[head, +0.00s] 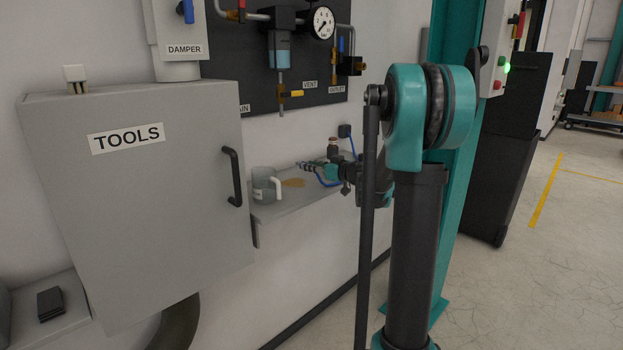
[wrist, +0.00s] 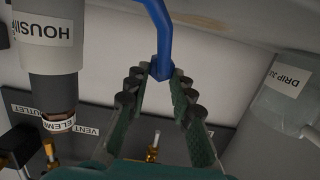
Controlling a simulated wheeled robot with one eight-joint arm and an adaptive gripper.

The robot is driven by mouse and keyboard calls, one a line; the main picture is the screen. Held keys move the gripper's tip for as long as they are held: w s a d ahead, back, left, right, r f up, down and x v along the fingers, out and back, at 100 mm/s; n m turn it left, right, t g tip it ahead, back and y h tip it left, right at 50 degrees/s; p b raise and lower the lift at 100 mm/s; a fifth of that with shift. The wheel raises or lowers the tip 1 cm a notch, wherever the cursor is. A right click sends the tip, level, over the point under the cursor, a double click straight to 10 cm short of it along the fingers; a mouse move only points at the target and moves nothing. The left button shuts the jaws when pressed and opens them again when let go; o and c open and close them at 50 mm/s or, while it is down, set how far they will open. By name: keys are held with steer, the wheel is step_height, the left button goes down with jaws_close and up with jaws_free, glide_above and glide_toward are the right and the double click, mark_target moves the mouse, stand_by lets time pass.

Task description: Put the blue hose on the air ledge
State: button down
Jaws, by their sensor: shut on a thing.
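The blue hose (wrist: 153,12) has its blocky blue end between my gripper's fingertips (wrist: 160,75) in the wrist view. My gripper (head: 305,166) is shut on this end and sits just above the ledge (head: 283,212) in the head view. A blue bend of the hose (head: 326,182) shows below my gripper, close to the ledge surface. I cannot tell whether it touches. My arm hides part of the ledge's right side.
A clear jug (head: 262,187) labelled DRIP stands on the ledge left of my gripper, beside a tan patch (head: 293,183). A housing (head: 333,146) stands behind my gripper. The grey TOOLS cabinet (head: 140,200) is left; the dark valve panel (head: 250,80) is above.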

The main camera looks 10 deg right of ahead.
mark_target(312, 185)
steer(key=shift+f, duration=2.2)
steer(key=c, duration=1.3)
jaws_free()
steer(key=shift+f, duration=0.1)
